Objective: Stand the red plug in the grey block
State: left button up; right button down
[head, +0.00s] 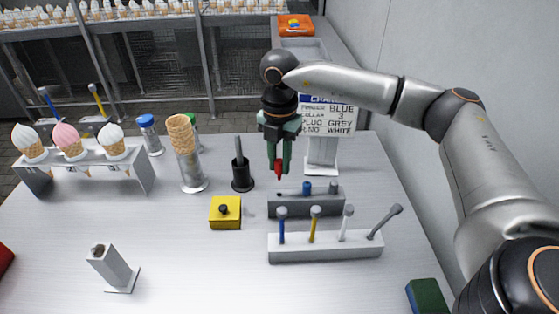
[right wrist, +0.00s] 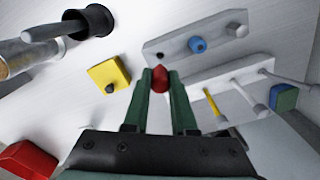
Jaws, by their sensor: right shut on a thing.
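My right gripper (head: 279,163) points down with its green fingers shut on the red plug (head: 279,173). The plug's red tip sticks out below the fingers, above and behind the left end of the grey block (head: 290,207), apart from it. In the right wrist view the red plug (right wrist: 160,79) sits between the fingertips (right wrist: 160,75). The grey block (right wrist: 217,40) there has a dark hole near its left end, then a blue plug (right wrist: 197,45) and a grey plug (right wrist: 237,30) standing in it. My left gripper is not in view.
A white rack (head: 325,246) with several coloured rods stands in front of the block. A yellow box (head: 225,213) and a black holder (head: 242,182) are to its left. A sign (head: 326,121) on a stand is behind. Front-middle table is clear.

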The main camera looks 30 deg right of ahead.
aim_at(279, 180)
jog(key=shift+f, duration=0.15)
jog(key=shift+f+b, duration=0.7)
jog(key=shift+f, duration=0.25)
jog(key=shift+f+b, duration=0.65)
jog(key=shift+f, duration=0.3)
pick_arm(q)
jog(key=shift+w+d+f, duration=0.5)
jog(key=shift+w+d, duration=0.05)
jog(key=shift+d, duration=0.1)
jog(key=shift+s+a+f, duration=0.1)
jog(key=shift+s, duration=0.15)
jog(key=shift+p, duration=0.4)
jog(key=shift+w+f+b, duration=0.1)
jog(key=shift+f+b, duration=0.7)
jog(key=shift+b, duration=0.25)
pick_arm(e)
jog(key=shift+f, duration=1.65)
